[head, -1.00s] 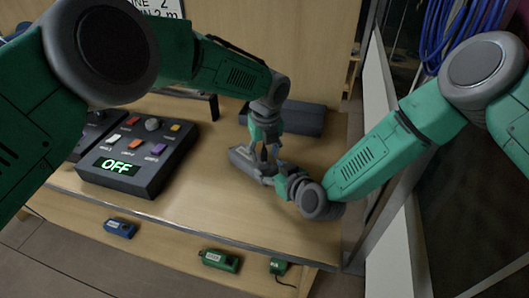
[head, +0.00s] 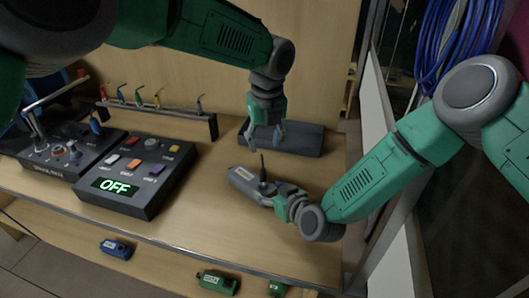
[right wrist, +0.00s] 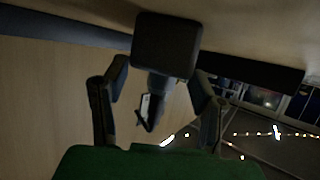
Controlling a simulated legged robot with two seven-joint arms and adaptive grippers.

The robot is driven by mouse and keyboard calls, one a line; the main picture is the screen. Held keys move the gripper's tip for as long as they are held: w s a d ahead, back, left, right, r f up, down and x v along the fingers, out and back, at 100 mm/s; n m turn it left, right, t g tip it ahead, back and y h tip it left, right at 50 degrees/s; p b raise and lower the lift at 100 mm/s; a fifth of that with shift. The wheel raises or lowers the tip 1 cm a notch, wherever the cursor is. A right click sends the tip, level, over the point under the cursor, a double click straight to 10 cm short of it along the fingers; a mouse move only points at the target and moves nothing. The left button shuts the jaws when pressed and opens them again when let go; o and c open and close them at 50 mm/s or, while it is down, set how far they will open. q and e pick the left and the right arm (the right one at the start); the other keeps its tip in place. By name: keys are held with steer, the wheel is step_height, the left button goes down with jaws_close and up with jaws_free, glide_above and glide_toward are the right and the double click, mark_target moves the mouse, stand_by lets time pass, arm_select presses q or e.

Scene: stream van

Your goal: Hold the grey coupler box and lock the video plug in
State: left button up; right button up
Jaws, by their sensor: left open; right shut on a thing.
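The grey coupler box (head: 243,178) lies on the desk with its near right end in my right gripper (head: 282,199), which is shut on it. The dark video plug (head: 263,172) stands upright on the box, with a thin tip pointing up; I cannot tell if it is locked. My left gripper (head: 264,138) is open and empty above the plug, its fingers apart from it. In the right wrist view, upside down, the dark box end (right wrist: 168,45) shows beyond my fingers, and the plug (right wrist: 152,104) with a white patch projects from it.
A control console (head: 135,178) with a green OFF display stands left of the box. A rack (head: 160,112) with several coloured plugs is behind it. A dark grey block (head: 300,140) lies behind my left gripper. Green (head: 217,282) and blue (head: 116,249) boxes sit below the desk's front edge.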

steer(key=o, duration=1.4)
